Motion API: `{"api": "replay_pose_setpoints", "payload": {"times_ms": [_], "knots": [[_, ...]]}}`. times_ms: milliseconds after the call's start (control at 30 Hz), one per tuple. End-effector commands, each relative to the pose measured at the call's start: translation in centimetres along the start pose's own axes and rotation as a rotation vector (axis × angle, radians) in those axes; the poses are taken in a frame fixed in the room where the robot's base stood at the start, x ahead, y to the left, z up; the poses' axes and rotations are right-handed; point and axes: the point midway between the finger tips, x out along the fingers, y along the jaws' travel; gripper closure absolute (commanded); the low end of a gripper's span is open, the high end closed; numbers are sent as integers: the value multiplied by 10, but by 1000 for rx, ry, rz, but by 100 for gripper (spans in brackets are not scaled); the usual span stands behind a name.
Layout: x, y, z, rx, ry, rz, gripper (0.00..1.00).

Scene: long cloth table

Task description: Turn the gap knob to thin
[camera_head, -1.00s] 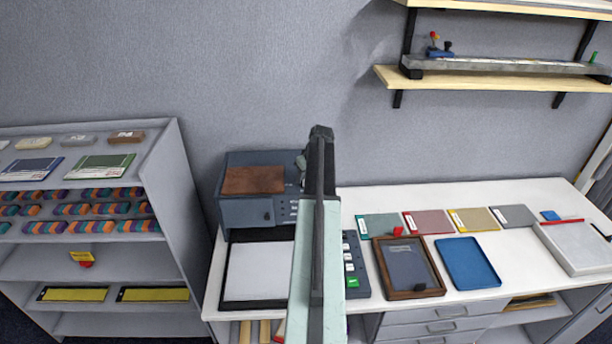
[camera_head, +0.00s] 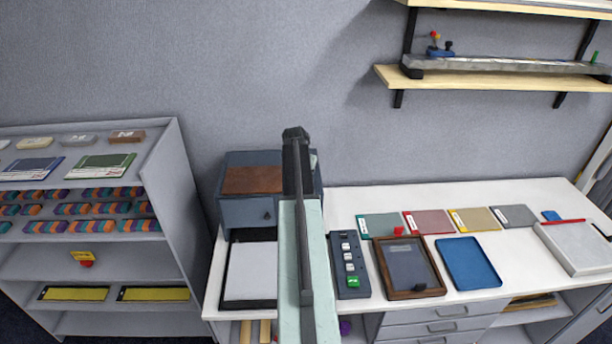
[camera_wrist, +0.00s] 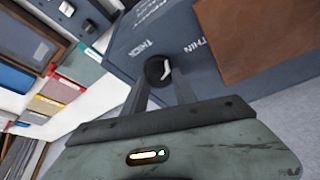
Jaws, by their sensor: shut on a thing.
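The dark round gap knob (camera_wrist: 157,70) shows in the wrist view on the blue-grey machine (camera_wrist: 118,45), with a white pointer mark on it. THICK is printed to its upper left and THIN to its upper right; the mark tilts up between them, and its exact setting is hard to read. My gripper (camera_wrist: 160,80) is shut on the knob, one finger on each side. In the head view my gripper (camera_head: 294,135) is over the right part of the machine (camera_head: 243,212) and my arm hides the knob.
A brown panel (camera_head: 252,180) lies on the machine's top, left of my arm. A button box (camera_head: 349,265), a framed tray (camera_head: 408,268) and a blue tray (camera_head: 468,262) are right of my arm on the white table (camera_head: 370,205). A grey shelf unit (camera_head: 165,190) stands left.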

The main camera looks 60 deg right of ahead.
Motion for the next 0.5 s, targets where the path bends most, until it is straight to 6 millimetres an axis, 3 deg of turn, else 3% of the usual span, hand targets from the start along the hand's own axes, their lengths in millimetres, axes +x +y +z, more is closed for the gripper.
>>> {"api": "replay_pose_setpoints", "payload": {"times_ms": [500], "knots": [[0, -4, 3, 310, -10, 128, 100]]}}
